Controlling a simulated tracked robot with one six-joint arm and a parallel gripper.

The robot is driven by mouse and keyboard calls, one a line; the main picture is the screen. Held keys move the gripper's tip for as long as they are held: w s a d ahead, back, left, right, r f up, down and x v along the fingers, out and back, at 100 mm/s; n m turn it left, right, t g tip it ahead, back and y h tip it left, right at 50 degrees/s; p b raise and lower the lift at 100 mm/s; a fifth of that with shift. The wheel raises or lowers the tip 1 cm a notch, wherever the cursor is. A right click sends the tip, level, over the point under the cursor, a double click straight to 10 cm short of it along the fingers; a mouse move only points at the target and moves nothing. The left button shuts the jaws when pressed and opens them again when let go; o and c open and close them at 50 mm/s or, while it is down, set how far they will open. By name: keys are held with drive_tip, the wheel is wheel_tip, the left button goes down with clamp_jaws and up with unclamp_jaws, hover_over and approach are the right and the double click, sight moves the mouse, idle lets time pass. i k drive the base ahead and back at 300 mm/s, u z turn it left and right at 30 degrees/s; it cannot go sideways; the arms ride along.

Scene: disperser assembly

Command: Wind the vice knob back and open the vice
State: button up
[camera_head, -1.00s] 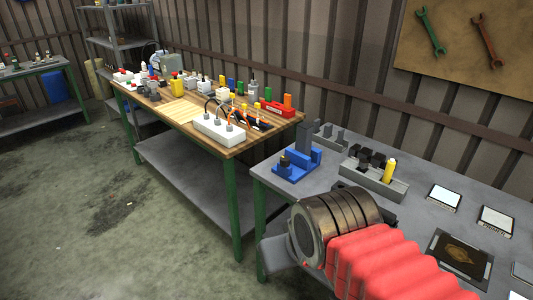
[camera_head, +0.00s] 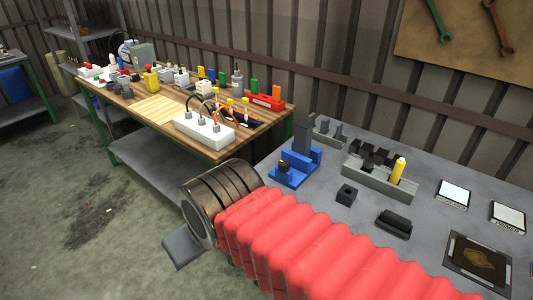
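The blue vice (camera_head: 300,166) stands on the grey bench, left of the grey holder. A dark round knob (camera_head: 284,168) sits at its near left side, and a tall grey-blue block rises at its back. I cannot tell how far its jaws are apart. My arm, with red bellows and a dark ribbed cylinder, crosses the foreground. A flat grey part of my gripper (camera_head: 183,247) shows at the lower left, beyond the bench edge and apart from the vice. Its fingers cannot be made out.
A grey holder (camera_head: 380,182) with black parts and a yellow cylinder stands right of the vice. A small black block (camera_head: 347,194) and a black part (camera_head: 393,224) lie in front. A wooden bench (camera_head: 155,108) crowded with small items stands to the left.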

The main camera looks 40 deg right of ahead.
sight(284, 165)
drive_tip(key=z, duration=0.3)
drive_tip(key=i, duration=1)
drive_tip(key=z, duration=0.65)
